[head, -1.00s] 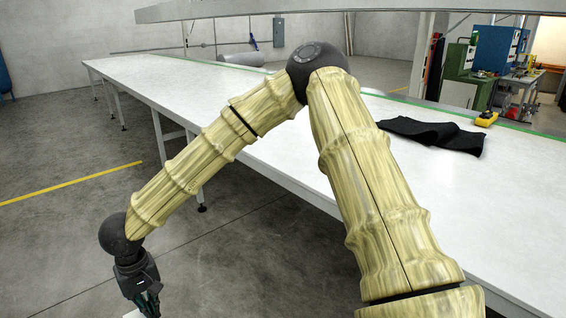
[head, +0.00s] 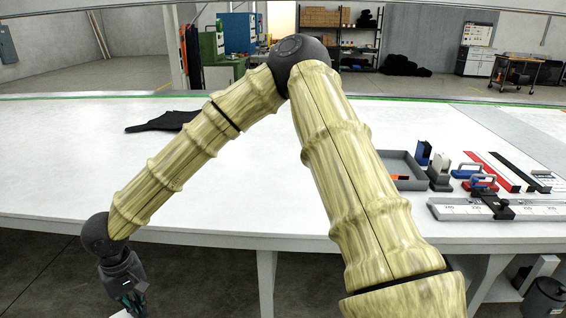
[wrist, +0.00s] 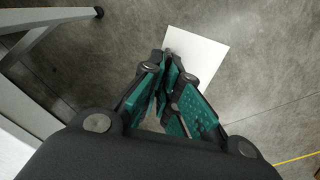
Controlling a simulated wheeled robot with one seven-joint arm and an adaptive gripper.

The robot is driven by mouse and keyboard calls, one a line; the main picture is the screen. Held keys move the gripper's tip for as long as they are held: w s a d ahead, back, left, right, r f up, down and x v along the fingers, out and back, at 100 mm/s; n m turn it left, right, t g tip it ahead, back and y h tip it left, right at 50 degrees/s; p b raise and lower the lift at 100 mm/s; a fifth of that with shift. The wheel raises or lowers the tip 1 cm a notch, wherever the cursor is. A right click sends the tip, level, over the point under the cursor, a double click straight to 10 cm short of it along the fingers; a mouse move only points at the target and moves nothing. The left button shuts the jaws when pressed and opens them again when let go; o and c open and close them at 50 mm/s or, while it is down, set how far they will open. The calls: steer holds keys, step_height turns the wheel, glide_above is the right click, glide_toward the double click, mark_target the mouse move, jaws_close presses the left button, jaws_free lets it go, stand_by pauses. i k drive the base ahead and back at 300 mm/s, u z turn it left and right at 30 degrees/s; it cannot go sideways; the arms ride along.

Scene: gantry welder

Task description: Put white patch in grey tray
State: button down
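My gripper (head: 134,303) hangs low at the bottom left of the head view, in front of the table's near edge. Its teal-padded fingers (wrist: 171,64) are closed together in the wrist view. The flat white patch (wrist: 204,58) sticks out from between the fingertips, above the concrete floor. Only a sliver of the patch (head: 121,314) shows in the head view. The grey tray (head: 411,184) stands on the white table right of my arm.
Right of the tray stand a grey holder (head: 440,178), blue and red clamps (head: 481,182), red and black bars (head: 492,172) and a ruled metal rail (head: 540,210). A black cloth (head: 163,122) lies at the left. The table (head: 60,180) is otherwise largely clear.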

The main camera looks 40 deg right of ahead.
mark_target(394, 166)
steer(key=z, duration=1.55)
